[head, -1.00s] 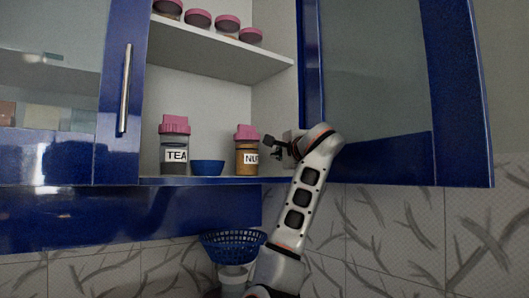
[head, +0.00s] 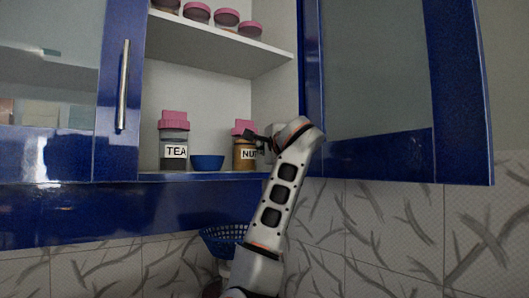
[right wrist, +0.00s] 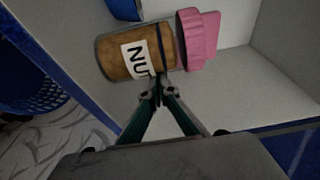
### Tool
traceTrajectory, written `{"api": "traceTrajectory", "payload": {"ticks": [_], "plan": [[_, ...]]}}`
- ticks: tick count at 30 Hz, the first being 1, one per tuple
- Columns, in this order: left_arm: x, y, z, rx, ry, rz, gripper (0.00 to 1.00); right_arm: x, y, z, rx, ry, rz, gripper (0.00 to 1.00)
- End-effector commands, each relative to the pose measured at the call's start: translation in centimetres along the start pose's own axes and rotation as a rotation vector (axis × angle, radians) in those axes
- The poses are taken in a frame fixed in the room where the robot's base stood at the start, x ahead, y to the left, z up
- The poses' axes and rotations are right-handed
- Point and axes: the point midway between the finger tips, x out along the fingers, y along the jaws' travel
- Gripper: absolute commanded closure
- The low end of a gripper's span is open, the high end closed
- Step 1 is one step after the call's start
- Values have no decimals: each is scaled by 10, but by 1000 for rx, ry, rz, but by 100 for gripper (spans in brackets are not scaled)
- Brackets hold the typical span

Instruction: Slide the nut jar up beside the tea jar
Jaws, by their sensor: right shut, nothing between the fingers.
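The tea jar (head: 174,143), grey with a pink lid and a TEA label, stands upright on the cabinet's lower shelf at the left. The nut jar (head: 244,150), brown with a pink lid, stands upright to its right, with a blue bowl between them. The nut jar also shows in the right wrist view (right wrist: 132,53). My right gripper (head: 253,138) is shut and empty at the nut jar's right side. In the right wrist view its fingertips (right wrist: 158,85) are at the jar's label edge; I cannot tell whether they touch. My left gripper is not in view.
The blue bowl (head: 207,162) fills part of the gap between the jars. Pink-lidded containers (head: 226,17) stand on the upper shelf (head: 215,50). The open glass door (head: 378,80) is at the right. A blue basket (head: 222,238) is below the cabinet.

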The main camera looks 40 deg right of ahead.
Motion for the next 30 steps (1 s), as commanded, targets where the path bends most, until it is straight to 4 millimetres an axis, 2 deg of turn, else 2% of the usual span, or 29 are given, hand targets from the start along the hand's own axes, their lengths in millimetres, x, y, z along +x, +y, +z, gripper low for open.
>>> {"api": "traceTrajectory", "payload": {"ticks": [3, 6, 12, 16, 30], "plan": [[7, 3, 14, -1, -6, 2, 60, -9, 6, 34, -7, -7, 1, 100], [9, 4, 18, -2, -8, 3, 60, -18, 5, 60, -6, -8, 2, 100], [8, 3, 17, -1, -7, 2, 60, -31, 2, 94, -2, -8, 1, 100], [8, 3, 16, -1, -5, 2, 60, -34, 1, 99, 0, -6, 0, 100], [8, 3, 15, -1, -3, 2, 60, -33, 1, 100, 0, -6, 0, 100]]}}
